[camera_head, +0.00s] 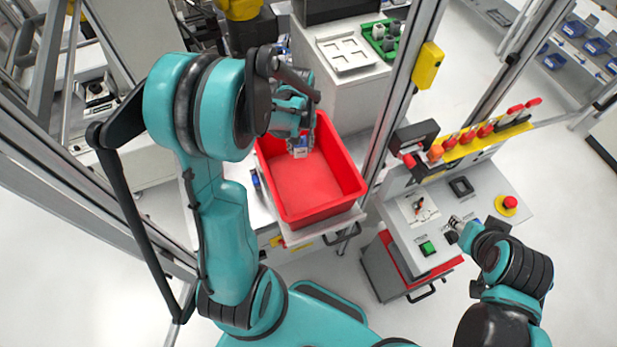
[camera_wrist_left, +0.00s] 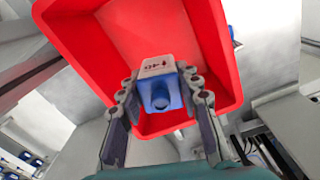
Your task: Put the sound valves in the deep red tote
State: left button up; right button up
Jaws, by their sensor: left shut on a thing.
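The deep red tote (camera_head: 315,184) stands open on a light stand in the middle of the head view, and its bare floor shows. My left gripper (camera_head: 301,140) is over the far-left part of the tote. It is shut on a blue and white valve (camera_head: 300,152). In the left wrist view, the valve (camera_wrist_left: 160,92) sits between the fingers with the tote (camera_wrist_left: 216,50) behind it. My right gripper (camera_head: 457,229) is small and low beside the control panel, and its fingers are too unclear to read.
A green tray (camera_head: 366,34) with several grey and white parts stands at the back on a grey cabinet, next to a white fixture plate (camera_head: 345,53). The control panel (camera_head: 433,213) has a red button (camera_head: 510,202). A metal post with a yellow box (camera_head: 427,66) rises right of the tote.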

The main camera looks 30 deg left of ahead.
pick_arm(q)
jog(key=f, duration=0.1)
jog(key=w+f+b, duration=0.1)
jog(key=f+b, duration=0.1)
jog(key=f, duration=0.1)
jog(key=shift+w+f, duration=0.1)
jog(key=shift+w, duration=0.15)
jog(key=shift+s+f, duration=0.1)
jog(key=shift+f, duration=0.1)
jog(key=shift+s+r, duration=0.1)
jog(key=shift+s, duration=0.2)
jog(key=o, duration=1.3)
jog(key=shift+w, duration=0.2)
pick_arm(e)
jog(key=f, duration=0.1)
jog(key=w+f, duration=0.1)
jog(key=f, duration=0.1)
pick_arm(q)
jog(key=shift+s, duration=0.1)
jog(key=shift+r, duration=0.5)
notch_tip(320, 180, up, 11)
jog(key=shift+f, duration=0.1)
